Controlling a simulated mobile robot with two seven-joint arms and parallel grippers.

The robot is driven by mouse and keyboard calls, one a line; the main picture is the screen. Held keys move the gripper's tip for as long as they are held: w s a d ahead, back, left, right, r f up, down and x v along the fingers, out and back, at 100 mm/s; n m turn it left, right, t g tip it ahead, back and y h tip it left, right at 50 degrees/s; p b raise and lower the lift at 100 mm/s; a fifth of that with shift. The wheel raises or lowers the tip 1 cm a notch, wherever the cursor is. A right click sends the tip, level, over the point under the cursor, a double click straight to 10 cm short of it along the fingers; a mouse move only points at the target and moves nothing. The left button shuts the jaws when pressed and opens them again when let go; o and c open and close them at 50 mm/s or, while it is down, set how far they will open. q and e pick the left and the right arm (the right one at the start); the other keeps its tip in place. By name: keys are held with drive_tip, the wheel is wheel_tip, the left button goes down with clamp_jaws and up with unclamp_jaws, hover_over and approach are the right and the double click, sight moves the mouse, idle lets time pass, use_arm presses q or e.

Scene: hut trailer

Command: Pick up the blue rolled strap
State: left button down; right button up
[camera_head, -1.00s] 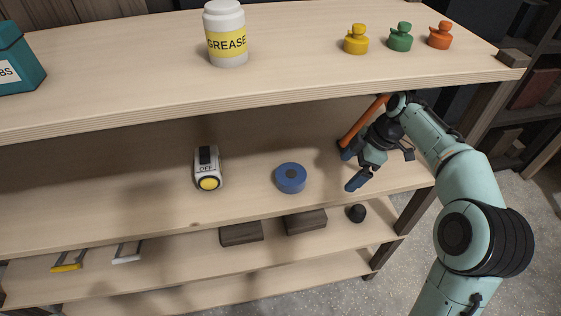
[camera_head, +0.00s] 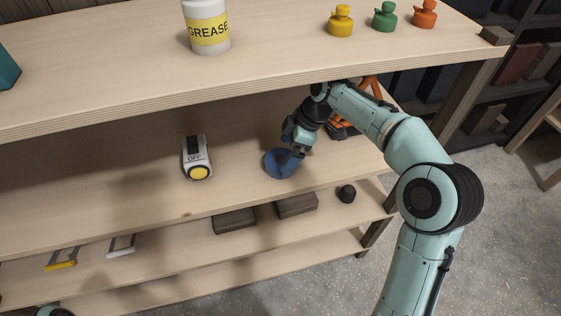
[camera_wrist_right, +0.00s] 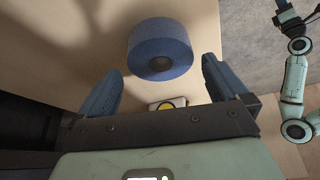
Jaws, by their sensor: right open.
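The blue rolled strap (camera_head: 274,167) lies flat on the middle shelf (camera_head: 120,190), a round coil with a dark centre. My right gripper (camera_head: 293,153) is over its right side and hides part of it. In the right wrist view the strap (camera_wrist_right: 160,48) is just ahead of the open fingers of my right gripper (camera_wrist_right: 158,78), roughly centred between them. Nothing is held, and I cannot tell whether a finger touches the strap. My left arm shows at the wrist view's upper right, its gripper (camera_wrist_right: 289,16) small and dark.
An orange and black object (camera_head: 344,127) is partly hidden behind my right arm. The upper shelf (camera_head: 150,85) overhangs with a grease jar (camera_head: 207,28). Dark blocks (camera_head: 296,205) lie on the shelf below.

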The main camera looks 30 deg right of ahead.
sight(283, 159)
drive_tip(key=x, duration=0.4)
drive_tip(key=shift+d+f, duration=0.1)
drive_tip(key=shift+f, duration=0.15)
drive_tip(key=c, duration=0.9)
